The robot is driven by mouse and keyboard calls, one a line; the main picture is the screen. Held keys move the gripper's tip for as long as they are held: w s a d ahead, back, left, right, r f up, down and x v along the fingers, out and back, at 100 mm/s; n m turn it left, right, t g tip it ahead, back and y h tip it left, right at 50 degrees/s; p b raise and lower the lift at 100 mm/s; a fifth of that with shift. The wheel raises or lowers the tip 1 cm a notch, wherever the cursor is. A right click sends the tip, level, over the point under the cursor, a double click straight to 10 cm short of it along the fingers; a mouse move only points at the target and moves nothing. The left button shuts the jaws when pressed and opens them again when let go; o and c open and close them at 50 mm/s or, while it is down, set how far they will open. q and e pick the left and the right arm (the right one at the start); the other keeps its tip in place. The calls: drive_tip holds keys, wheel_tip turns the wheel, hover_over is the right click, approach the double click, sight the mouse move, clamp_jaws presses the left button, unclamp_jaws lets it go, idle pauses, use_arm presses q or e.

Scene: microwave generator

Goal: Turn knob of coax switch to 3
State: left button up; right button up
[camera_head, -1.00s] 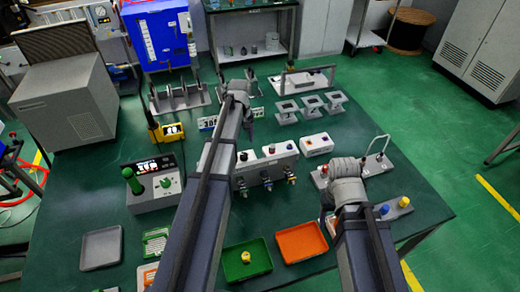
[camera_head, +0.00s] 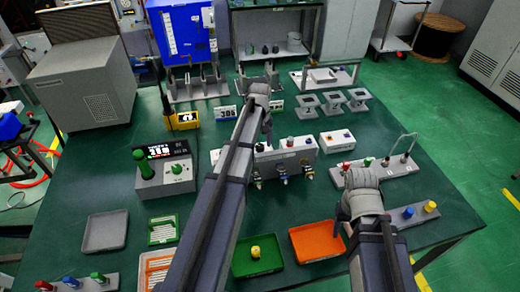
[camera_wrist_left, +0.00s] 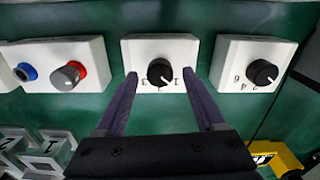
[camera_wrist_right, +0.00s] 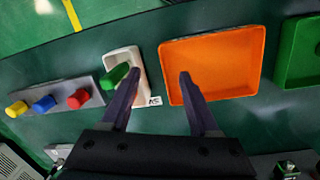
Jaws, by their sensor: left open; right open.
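In the left wrist view a white box with a black knob (camera_wrist_left: 160,72), which I take for the coax switch (camera_wrist_left: 182,47), lies in the middle. Its numbers read 3, 2, 1 from left to right below the knob, and the white pointer slants to the lower right, toward the 1 side. My left gripper (camera_wrist_left: 160,76) is open, with one fingertip on each side of the knob in the picture; I cannot tell any contact. In the head view my left arm hides this spot. My right gripper (camera_wrist_right: 159,75) is open, above the table near an orange tray (camera_wrist_right: 252,62).
In the left wrist view a white box with a grey-and-red knob (camera_wrist_left: 90,49) is to the left and another black-knob box (camera_wrist_left: 229,53) to the right. In the right wrist view a pale container with a green piece (camera_wrist_right: 114,76) is close to a right fingertip.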

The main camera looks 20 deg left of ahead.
use_arm(q)
drive_tip(key=shift+f, duration=0.2)
clamp_jaws()
idle(0.6)
